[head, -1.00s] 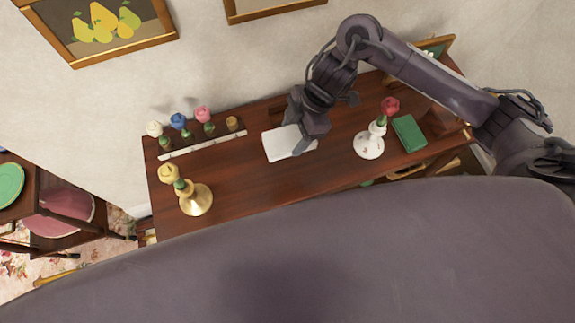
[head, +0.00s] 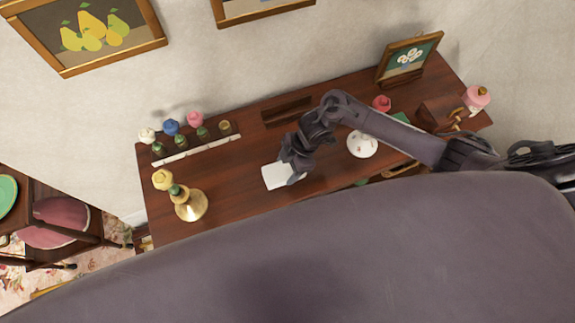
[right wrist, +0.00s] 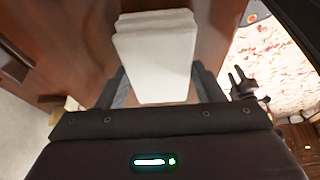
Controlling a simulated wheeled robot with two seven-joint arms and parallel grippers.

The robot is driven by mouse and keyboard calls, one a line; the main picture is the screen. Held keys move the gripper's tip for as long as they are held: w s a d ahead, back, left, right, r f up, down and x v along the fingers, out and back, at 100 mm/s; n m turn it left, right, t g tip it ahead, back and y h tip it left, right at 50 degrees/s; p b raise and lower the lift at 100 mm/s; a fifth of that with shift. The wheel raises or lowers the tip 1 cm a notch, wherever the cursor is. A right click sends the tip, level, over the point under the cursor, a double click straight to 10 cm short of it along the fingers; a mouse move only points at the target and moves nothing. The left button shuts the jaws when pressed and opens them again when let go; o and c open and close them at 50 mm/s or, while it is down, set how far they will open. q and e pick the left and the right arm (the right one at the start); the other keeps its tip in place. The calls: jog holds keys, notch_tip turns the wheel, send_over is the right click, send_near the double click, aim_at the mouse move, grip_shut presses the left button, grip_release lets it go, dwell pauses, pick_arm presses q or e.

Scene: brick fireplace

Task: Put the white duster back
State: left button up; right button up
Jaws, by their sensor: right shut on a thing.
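The white duster (head: 275,177) looks like a flat, folded white pad. My right gripper (head: 291,174) is shut on its right end above the wooden top (head: 225,205); the head view does not make clear how high. In the right wrist view, the white duster (right wrist: 155,45) is between the two fingers of my right gripper (right wrist: 158,92) and sticks out beyond them. A dark slotted wooden holder (head: 287,111) sits on the top near the wall, and its slots look empty. My left gripper is not in view.
A brass candlestick (head: 191,206) is at the left front, a white vase (head: 362,145) right of my gripper. A framed flower picture (head: 409,58) stands at the right back.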

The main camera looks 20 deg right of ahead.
jog(key=shift+f, duration=0.2)
jog(key=o, duration=0.9)
jog(key=shift+r, duration=0.1)
jog(key=b+v, duration=0.1)
jog(key=v, duration=1.1)
jog(key=shift+s, duration=0.1)
